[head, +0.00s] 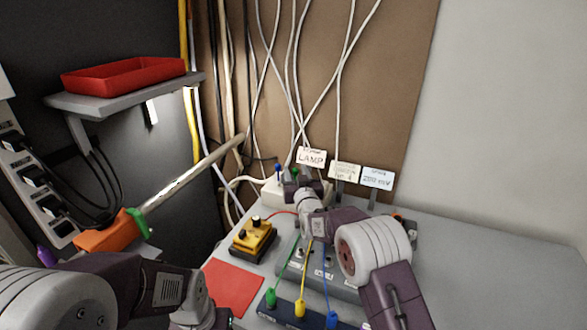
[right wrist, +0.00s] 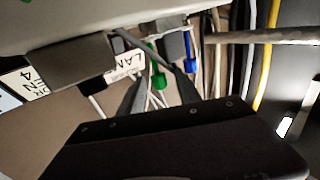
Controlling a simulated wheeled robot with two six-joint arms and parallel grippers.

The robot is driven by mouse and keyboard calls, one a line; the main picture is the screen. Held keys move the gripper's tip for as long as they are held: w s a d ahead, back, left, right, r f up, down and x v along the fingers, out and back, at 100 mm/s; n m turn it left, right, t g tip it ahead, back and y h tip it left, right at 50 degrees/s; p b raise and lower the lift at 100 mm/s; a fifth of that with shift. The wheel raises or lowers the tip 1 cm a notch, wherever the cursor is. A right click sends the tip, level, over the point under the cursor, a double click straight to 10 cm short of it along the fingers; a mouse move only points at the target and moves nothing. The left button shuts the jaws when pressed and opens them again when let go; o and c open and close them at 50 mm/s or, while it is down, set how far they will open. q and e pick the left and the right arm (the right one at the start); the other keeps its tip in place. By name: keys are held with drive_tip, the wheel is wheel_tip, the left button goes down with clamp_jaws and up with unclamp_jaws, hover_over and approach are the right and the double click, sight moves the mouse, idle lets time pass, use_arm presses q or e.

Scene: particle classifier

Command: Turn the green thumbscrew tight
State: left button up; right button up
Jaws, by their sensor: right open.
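The green thumbscrew (right wrist: 157,80) shows in the right wrist view, with a green head and a pale shaft end. A blue one (right wrist: 190,60) is beside it on the right. My right gripper (right wrist: 149,45) is open, its two grey fingers on either side of the green thumbscrew; I cannot tell whether they touch it.
Sign plates, including a LAMP plate (head: 311,158), stand just behind my right gripper. A yellow box (head: 254,238) with black knobs and a red mat (head: 233,287) are left of my right arm. Green, yellow and blue leads run below it. A pale rod (head: 190,176) slants at left.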

sight(294, 169)
drive_tip(key=w, duration=0.2)
drive_tip(key=shift+w+a+f, duration=0.15)
drive_tip(key=shift+w+a, duration=0.1)
drive_tip(key=shift+w, duration=0.15)
drive_tip(key=shift+w+a, duration=0.1)
drive_tip(key=shift+w, duration=0.3)
clamp_jaws()
drive_tip(key=shift+r, duration=0.2)
